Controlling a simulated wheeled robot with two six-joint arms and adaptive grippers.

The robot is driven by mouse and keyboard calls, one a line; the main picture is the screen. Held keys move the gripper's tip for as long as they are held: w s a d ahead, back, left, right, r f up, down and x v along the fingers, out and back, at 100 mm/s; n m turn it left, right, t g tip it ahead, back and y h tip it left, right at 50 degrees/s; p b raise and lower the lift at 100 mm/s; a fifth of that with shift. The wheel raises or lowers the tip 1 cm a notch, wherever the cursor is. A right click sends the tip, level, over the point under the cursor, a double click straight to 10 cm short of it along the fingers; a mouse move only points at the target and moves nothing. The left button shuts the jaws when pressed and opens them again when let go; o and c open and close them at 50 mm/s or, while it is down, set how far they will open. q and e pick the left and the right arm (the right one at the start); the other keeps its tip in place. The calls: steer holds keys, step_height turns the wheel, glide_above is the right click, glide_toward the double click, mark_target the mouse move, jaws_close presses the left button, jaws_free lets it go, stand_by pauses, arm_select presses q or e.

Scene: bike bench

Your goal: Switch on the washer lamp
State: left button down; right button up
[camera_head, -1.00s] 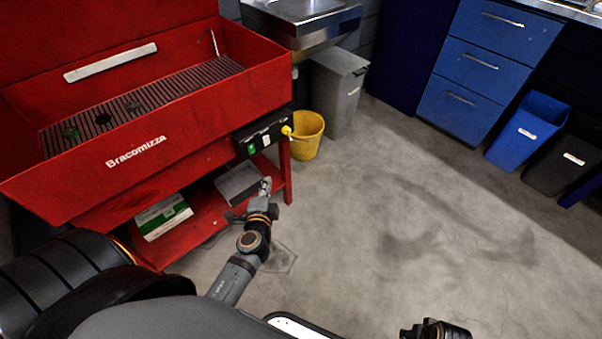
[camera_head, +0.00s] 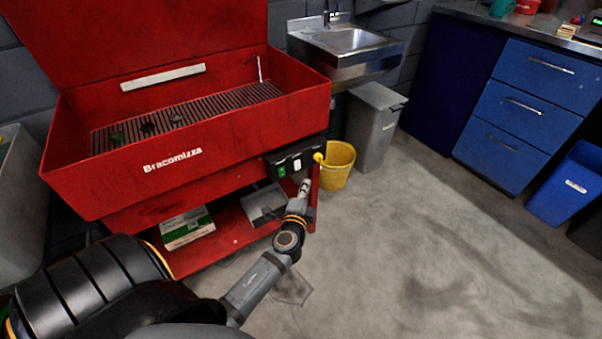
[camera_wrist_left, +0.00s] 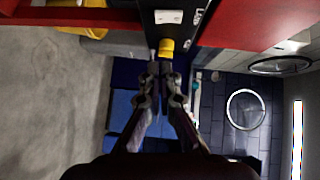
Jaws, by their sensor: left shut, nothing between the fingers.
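The red parts washer (camera_head: 200,170) stands at left with its lid up. A pale lamp bar (camera_head: 163,77) is on its back wall; I cannot tell whether it is lit. A black control box (camera_head: 290,156) on its front right carries a green switch (camera_head: 281,170), a white switch (camera_head: 297,164) and a yellow knob (camera_head: 318,158). My left gripper (camera_head: 305,185) is shut and empty, just below and in front of the box. In the left wrist view, its fingertips (camera_wrist_left: 161,68) point towards the yellow knob (camera_wrist_left: 166,46), with the white switch (camera_wrist_left: 168,17) beyond; contact is unclear. My right gripper is out of view.
A yellow bucket (camera_head: 338,166) and a grey bin (camera_head: 375,126) stand right of the washer, under a steel sink (camera_head: 345,45). A green-and-white box (camera_head: 187,228) lies on the lower shelf. Blue drawers (camera_head: 525,105) stand at right. The floor in front is clear.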

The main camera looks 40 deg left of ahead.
mark_target(298, 165)
arm_select(q)
steer(key=shift+w+a+f, duration=0.2)
steer(key=shift+w+a, duration=0.95)
steer(key=shift+a, duration=0.1)
steer(key=shift+w+a+f, duration=0.15)
steer(key=shift+w+a, duration=1)
steer(key=shift+a, duration=0.05)
